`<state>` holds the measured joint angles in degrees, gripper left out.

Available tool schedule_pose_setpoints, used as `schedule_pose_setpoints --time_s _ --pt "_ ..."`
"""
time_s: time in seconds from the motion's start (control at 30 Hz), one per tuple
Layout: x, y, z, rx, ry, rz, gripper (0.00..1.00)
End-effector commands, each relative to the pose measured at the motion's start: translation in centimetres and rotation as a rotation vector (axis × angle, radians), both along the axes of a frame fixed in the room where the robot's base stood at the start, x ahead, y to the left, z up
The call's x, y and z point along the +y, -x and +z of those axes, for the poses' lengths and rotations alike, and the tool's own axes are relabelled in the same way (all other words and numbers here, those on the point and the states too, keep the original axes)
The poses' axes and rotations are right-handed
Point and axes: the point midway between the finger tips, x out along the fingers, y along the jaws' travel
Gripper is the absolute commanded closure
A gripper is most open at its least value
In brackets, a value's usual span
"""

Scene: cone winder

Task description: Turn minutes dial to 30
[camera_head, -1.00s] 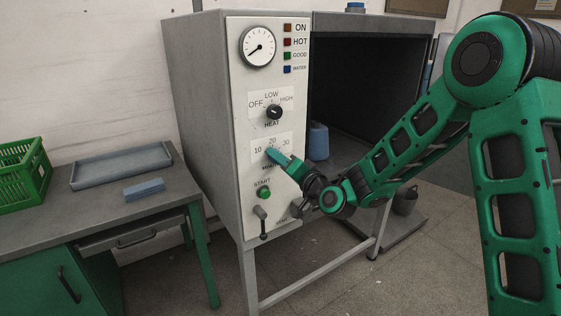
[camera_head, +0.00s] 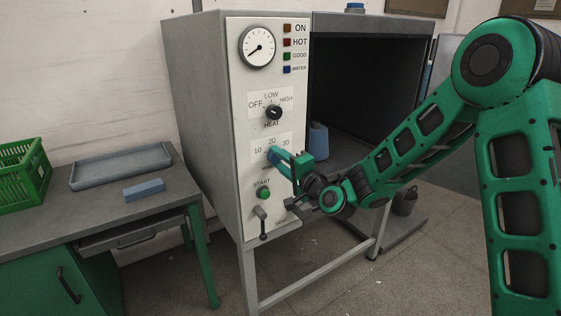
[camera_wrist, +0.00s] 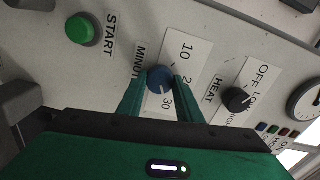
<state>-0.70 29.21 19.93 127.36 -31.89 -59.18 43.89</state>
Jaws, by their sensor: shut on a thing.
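The blue minutes dial (camera_wrist: 160,79) sits on the pale control panel (camera_wrist: 75,62), with the numbers 10, 20 and 30 beside it. My gripper (camera_wrist: 158,92) is shut on the dial, one finger on each side. A pale mark on the dial appears to lie on the side facing 30, but it is too small to read surely. In the head view my gripper (camera_head: 276,157) reaches the panel from the right, below the 20, and its fingers mostly hide the dial.
The black heat knob (camera_head: 274,112) is above the dial. The green start button (camera_head: 263,193) and a lever (camera_head: 261,214) are below it. The open dark chamber (camera_head: 365,90) is to the right. A table (camera_head: 100,221) stands at left.

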Motion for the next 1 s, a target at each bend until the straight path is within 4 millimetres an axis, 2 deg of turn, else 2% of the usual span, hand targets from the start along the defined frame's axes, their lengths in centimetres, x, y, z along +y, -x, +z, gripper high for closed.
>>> schedule_pose_setpoints --time_s 0.03,0.33,0.37,0.43,0.8,1.0 --pt "-0.7 -0.4 -0.2 0.0 0.005 -0.014 0.9" --pt "-0.7 -0.3 -0.3 0.003 0.005 -0.013 0.9" --pt "-0.7 -0.3 -0.3 0.003 0.005 -0.013 0.66" --pt "-0.6 -0.3 -0.3 0.003 0.004 -0.011 0.49" --pt "-0.4 0.2 -0.2 0.004 0.0 -0.004 0.49" --pt "-1.9 2.3 -0.2 0.006 0.001 -0.005 0.49"
